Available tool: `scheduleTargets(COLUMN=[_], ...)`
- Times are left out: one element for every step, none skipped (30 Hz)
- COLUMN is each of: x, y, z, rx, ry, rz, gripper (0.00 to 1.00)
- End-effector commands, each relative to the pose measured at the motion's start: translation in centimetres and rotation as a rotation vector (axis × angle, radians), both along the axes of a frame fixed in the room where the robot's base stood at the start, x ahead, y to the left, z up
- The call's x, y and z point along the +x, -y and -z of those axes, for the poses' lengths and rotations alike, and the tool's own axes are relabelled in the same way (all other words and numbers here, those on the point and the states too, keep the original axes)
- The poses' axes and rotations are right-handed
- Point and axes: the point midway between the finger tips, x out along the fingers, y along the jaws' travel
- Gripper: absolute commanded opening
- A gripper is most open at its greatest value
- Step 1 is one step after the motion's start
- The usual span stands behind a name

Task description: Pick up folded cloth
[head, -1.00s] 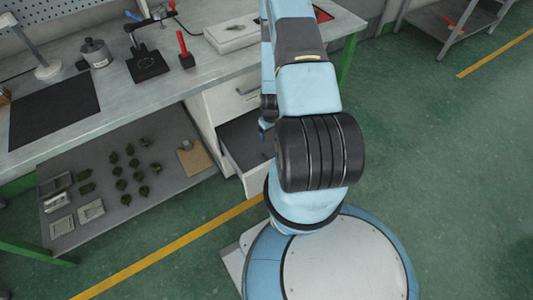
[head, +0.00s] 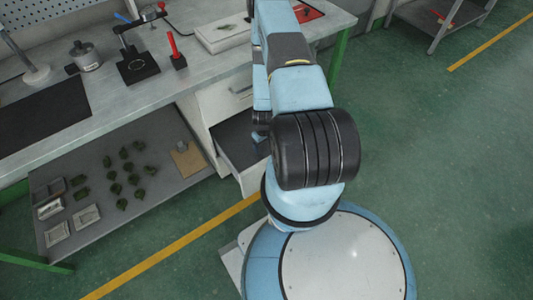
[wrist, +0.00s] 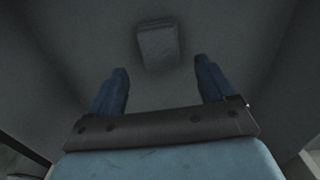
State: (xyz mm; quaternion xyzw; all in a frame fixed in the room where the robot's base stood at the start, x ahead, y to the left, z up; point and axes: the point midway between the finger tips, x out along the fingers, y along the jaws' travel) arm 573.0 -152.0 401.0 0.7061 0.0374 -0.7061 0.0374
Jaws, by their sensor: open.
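The folded cloth (wrist: 158,44) is a small grey block-like bundle lying on the floor of a dark open drawer. In the wrist view it sits at the upper middle, ahead of the fingertips and roughly between their lines. My gripper (wrist: 164,75) is open and empty, with its two blue fingers apart and pointing down into the drawer. The fingers do not visibly touch the cloth. In the head view the open drawer (head: 232,142) shows beside my arm, which hides the cloth and most of my gripper.
Drawer walls stand close on both sides of my gripper in the wrist view. The workbench (head: 120,105) above holds a black mat (head: 40,115), a metal pot (head: 86,56) and a red-handled tool (head: 175,50). A lower shelf (head: 150,190) holds several small green pieces.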

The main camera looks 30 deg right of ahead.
Motion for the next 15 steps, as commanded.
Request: scheduleTargets(x=[0.1,0.1,0.3,0.4,0.5,0.5,0.5,0.5,0.5,0.5,0.5,0.5,0.5,0.5,0.5], y=[-0.1,-0.2,-0.3,-0.3,-0.4,-0.4,-0.4,-0.4,-0.4,-0.4,-0.4,-0.4,-0.4,-0.4,-0.4], z=[0.6,1.0,1.6,2.0,2.4,2.9,3.2,3.5,3.9,4.1,4.3,4.5,4.5,4.6,4.6], rx=[0.001,0.001,0.001,0.001,0.001,0.001,0.0,0.0,0.0,0.0,0.0,0.0,0.0,0.0,0.0], ry=[-0.001,-0.001,-0.001,-0.001,-0.001,-0.001,-0.002,-0.002,-0.002,-0.002,-0.001,-0.001,-0.001,-0.001,-0.001], rz=[-0.001,-0.001,0.0,0.0,0.0,0.0,0.0,0.001,0.001,0.001,0.001,0.001,0.0,0.0,0.0], gripper=[0.83,0.83,0.83,0.83,0.83,0.83,0.83,0.83,0.83,0.83,0.83,0.83,0.83,0.83,0.83])
